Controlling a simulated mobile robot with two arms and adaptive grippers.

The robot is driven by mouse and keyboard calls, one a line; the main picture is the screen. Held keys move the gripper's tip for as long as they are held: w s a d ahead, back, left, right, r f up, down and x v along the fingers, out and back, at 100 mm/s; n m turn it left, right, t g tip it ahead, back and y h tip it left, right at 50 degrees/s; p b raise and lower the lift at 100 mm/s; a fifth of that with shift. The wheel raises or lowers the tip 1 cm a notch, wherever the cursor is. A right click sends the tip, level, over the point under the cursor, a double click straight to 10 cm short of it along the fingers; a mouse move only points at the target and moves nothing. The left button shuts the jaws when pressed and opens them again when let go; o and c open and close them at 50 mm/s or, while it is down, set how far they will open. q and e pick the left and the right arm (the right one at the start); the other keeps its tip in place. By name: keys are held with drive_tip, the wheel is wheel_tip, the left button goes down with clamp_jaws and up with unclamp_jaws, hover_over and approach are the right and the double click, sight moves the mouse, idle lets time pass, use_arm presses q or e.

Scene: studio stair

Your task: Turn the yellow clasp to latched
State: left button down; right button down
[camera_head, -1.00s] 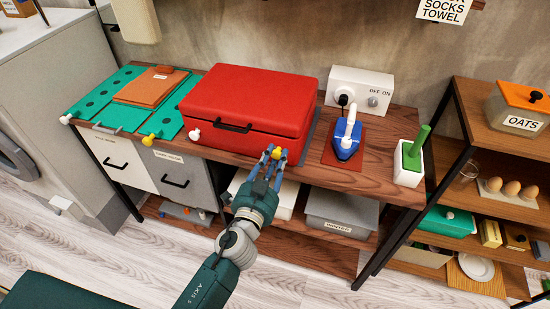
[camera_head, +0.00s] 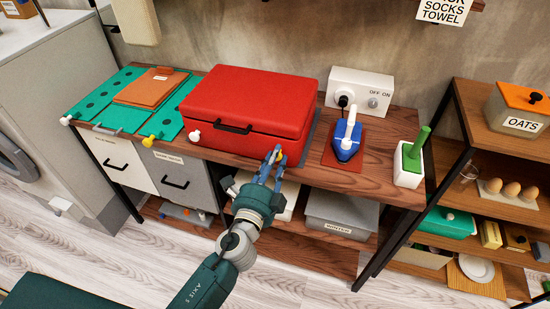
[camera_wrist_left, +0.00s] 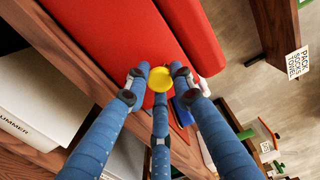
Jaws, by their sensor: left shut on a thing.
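The red case (camera_head: 250,95) lies closed on the wooden bench, with a black handle (camera_head: 233,128) on its front. The yellow clasp (camera_wrist_left: 160,79) is a round yellow knob at the case's front, seen in the left wrist view between my fingertips. My left gripper (camera_head: 276,156) is at the right part of the case's front and is shut on the yellow clasp. Its blue fingers hide the clasp in the head view. My right gripper is not in view.
Another yellow knob (camera_head: 147,142) sits at the green board's front edge. A blue iron (camera_head: 348,142) stands right of the case, near a white switch box (camera_head: 361,91). A white holder (camera_head: 408,166) with a green handle stands at the bench's right end. Boxes fill the shelf below.

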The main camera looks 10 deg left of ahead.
use_arm(q)
drive_tip(key=shift+m, duration=1.1)
drive_tip(key=shift+f, duration=0.1)
drive_tip(key=c, duration=1.5)
unclamp_jaws()
drive_tip(key=shift+d, duration=0.1)
drive_tip(key=shift+o, duration=0.2)
drive_tip(key=shift+s, duration=0.15)
drive_tip(key=s+a, duration=0.1)
drive_tip(key=s, duration=1)
drive_tip(key=shift+s, duration=0.4)
